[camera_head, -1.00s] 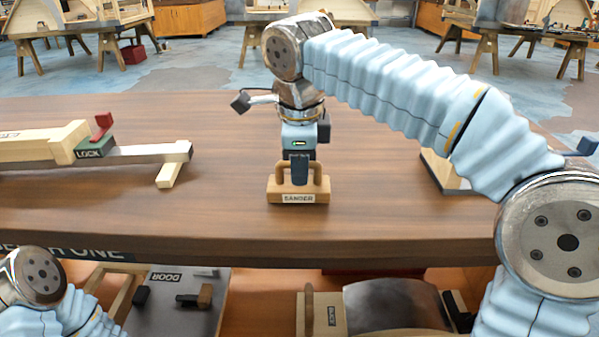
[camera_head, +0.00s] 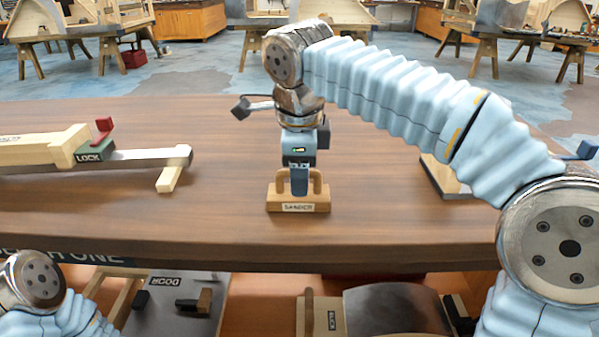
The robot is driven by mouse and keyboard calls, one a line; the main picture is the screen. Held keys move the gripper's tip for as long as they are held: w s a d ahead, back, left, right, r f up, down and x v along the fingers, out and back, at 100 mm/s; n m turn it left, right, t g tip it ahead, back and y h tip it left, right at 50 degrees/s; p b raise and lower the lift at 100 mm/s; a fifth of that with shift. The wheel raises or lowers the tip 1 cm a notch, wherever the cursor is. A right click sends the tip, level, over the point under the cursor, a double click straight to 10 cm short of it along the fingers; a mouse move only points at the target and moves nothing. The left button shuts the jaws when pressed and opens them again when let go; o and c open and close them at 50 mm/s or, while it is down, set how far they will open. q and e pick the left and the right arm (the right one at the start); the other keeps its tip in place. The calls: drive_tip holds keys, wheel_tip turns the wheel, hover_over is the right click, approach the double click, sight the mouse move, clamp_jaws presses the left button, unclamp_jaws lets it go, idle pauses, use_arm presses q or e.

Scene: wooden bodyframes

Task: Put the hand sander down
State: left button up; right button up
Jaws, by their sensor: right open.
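The hand sander (camera_head: 298,207) is a small wooden block with a looped handle and a label reading SANDER. It stands upright on the brown wooden bench top (camera_head: 230,215), near the middle. My right gripper (camera_head: 299,188) points straight down at the sander's handle from above. Its jaws are open, with the fingers at the handle, partly hiding it. Whether the fingers touch the handle I cannot tell. Of my left arm only a joint and sleeve show at the lower left; its gripper is out of view.
A wooden frame piece with a green LOCK block (camera_head: 89,154) and red lever lies on the left. Another wooden piece (camera_head: 440,176) lies behind my right arm. A shelf below holds a DOOR panel (camera_head: 175,305) and a curved dark panel (camera_head: 395,308). The bench is clear around the sander.

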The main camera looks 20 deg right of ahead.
sight(299, 199)
wheel_tip(299, 199, up, 11)
drive_tip(key=s+p, duration=0.2)
drive_tip(key=p, duration=0.1)
drive_tip(key=shift+a+r, duration=0.15)
drive_tip(key=shift+a, duration=0.15)
drive_tip(key=shift+s, duration=0.15)
